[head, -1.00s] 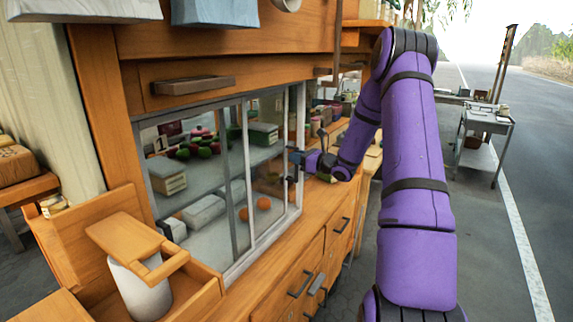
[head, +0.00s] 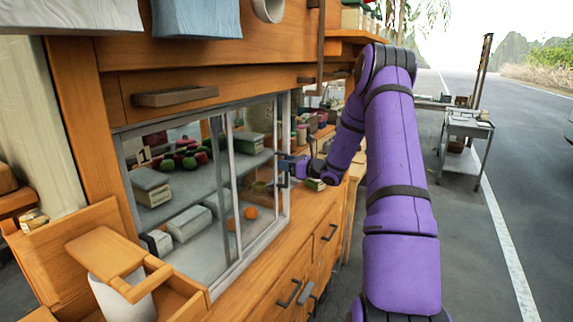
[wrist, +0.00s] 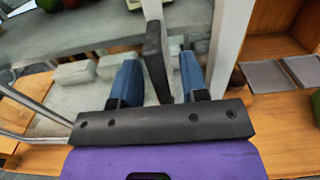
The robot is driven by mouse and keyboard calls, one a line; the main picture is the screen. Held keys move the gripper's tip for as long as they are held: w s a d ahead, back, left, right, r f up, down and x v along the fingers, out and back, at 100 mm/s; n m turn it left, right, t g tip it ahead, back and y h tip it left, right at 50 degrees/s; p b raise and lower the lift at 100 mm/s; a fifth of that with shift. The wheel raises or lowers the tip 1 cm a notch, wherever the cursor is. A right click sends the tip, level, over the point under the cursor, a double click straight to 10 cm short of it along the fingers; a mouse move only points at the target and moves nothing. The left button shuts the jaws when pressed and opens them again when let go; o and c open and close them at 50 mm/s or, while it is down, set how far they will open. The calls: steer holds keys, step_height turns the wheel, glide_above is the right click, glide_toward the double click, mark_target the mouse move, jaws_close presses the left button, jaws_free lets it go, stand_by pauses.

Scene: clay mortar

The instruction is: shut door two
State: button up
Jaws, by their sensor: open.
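The cabinet has a glass front of sliding panes in pale frames (head: 231,190). No number that clearly marks door two is readable. My gripper (head: 284,168) is at the right side of this glass front in the head view. In the wrist view, my gripper (wrist: 159,57) has its two blue fingers apart, on either side of a dark upright handle bar (wrist: 156,62). A gap shows on both sides of the bar. A pale upright frame (wrist: 231,45) stands just right of the fingers. In the head view the handle is too small to make out.
Behind the glass, shelves hold red and green fruit (head: 185,160), boxes (head: 150,187) and oranges (head: 250,212). A wooden box with a white canister (head: 125,295) stands at the lower left. Drawers (head: 290,293) are below the glass. A metal cart (head: 467,130) stands on the road.

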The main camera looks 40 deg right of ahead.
steer(key=v, duration=1)
steer(key=shift+s, duration=0.35)
steer(key=shift+d, duration=0.15)
steer(key=shift+c, duration=0.4)
